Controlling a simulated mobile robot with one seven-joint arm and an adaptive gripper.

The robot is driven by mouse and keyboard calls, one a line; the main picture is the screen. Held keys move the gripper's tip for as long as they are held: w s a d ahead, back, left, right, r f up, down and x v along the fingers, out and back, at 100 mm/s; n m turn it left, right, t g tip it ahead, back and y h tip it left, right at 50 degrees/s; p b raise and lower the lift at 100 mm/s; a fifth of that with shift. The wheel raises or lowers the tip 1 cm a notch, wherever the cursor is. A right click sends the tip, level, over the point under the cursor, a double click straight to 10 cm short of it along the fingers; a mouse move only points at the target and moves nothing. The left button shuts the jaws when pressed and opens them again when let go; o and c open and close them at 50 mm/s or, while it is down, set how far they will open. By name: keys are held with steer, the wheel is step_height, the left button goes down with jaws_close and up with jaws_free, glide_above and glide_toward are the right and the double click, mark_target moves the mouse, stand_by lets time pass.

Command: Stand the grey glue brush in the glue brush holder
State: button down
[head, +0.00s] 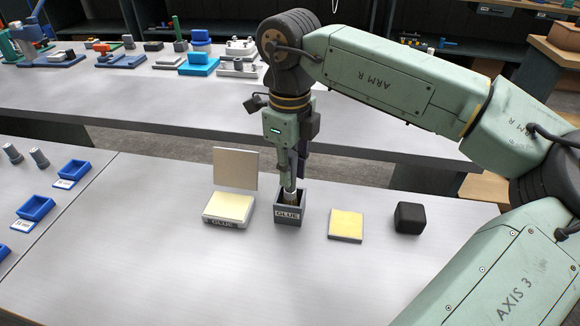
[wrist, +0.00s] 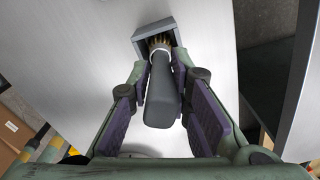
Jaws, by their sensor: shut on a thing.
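The grey glue brush (wrist: 160,90) has a dark grey handle, a light ferrule and brown bristles. My gripper (head: 292,165) points down over the glue brush holder (head: 288,217), a small grey open box lettered GLUE. The gripper is shut on the brush handle; in the wrist view the purple-padded fingers (wrist: 158,80) lie on both sides of it. The brush is about upright, its bristle end at the mouth of the holder, which also shows in the wrist view (wrist: 142,38). Whether the bristles touch the holder's floor is hidden.
Left of the holder is a cream pad on a base lettered GLUE (head: 227,221), with an upright beige panel (head: 235,168) behind it. To the right are a yellow-topped square (head: 346,225) and a black block (head: 409,218). The front of the bench is clear.

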steer(key=shift+f, duration=0.35)
steer(key=c, duration=1.4)
jaws_free()
step_height(320, 180, up, 12)
steer(key=shift+r, duration=0.1)
